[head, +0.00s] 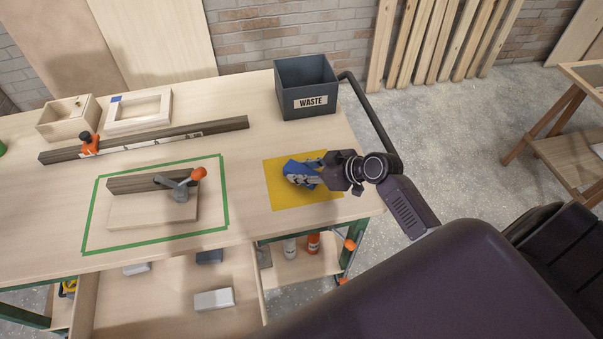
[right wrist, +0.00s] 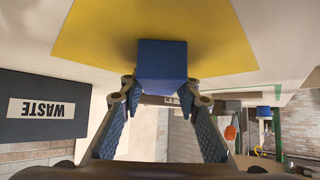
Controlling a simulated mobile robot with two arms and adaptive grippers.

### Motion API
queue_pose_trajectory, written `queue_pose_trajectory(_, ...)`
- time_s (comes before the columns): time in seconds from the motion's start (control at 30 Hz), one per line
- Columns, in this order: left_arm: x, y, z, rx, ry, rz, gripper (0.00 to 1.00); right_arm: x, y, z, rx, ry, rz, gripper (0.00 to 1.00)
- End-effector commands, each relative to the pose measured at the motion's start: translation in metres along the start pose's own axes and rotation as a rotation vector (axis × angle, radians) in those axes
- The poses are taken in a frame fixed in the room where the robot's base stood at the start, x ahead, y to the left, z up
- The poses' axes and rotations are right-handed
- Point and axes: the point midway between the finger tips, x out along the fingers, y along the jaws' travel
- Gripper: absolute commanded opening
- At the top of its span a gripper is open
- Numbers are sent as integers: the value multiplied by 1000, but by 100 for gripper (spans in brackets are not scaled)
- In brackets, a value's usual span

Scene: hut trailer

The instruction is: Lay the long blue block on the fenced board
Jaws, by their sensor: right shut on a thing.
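The blue block (head: 303,172) is at the yellow mat (head: 322,196) near the bench's right end, partly hidden by my right gripper. In the right wrist view, its square blue end (right wrist: 162,59) sits between the fingertips. My right gripper (head: 312,172) is shut on the block, at or just over the mat; I cannot tell whether they touch. The fenced board (head: 150,213) is a pale board with a dark wooden fence (head: 138,184) along its back edge. It lies inside a green tape outline (head: 86,215). My left gripper is not in view.
A toggle clamp (head: 182,189) with an orange knob stands on the board's right part. The grey waste bin (head: 306,86) stands behind the mat. A long dark bar (head: 150,138) and two wooden boxes lie behind the board. An open drawer (head: 165,310) holds several small blocks.

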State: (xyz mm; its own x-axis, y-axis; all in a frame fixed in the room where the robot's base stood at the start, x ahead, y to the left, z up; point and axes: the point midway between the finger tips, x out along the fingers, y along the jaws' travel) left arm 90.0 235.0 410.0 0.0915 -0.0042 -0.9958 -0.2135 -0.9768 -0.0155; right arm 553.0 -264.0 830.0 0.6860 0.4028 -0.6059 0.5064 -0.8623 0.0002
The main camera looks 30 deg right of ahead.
Motion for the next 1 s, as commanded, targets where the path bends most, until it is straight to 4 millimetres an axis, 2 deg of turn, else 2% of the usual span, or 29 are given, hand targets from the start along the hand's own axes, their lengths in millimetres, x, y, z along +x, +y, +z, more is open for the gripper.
queue_pose_trajectory(0.1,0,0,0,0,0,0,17,0,0,0,0,1,0,1)
queue_pose_trajectory(0.33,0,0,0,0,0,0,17,-2,0,-2,-1,1,1,1)
queue_pose_trajectory(0.53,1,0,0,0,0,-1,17,-13,1,-17,-5,2,2,1)
queue_pose_trajectory(0.67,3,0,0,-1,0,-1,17,-30,2,-41,-9,5,3,1)
queue_pose_trajectory(1.0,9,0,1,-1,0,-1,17,-90,1,-118,-9,3,4,1)
